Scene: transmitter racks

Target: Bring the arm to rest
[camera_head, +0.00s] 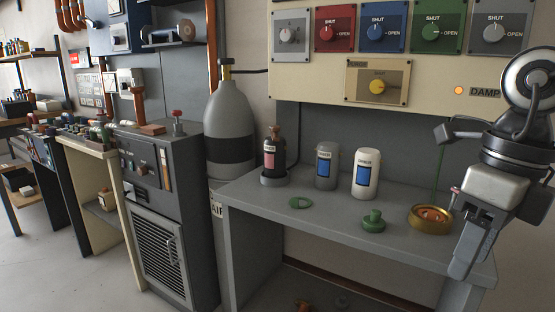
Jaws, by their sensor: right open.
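My right gripper (451,200) is at the right side of the head view, in front of the right end of the grey bench (255,200). Its arm comes in from the right edge. Its jaws are wide apart, one finger high and one pointing down, with nothing between them. In the picture it is just right of a brass bowl (431,218); I cannot tell the exact gap in depth. My left gripper is not in view.
On the bench stand a dark bottle (275,158), a grey canister (327,167), a white canister (366,174), a green disc (300,203) and a green knobbed piece (373,221). A switch panel (310,75) hangs behind. A grey cylinder (229,115) and cabinet (155,250) stand left.

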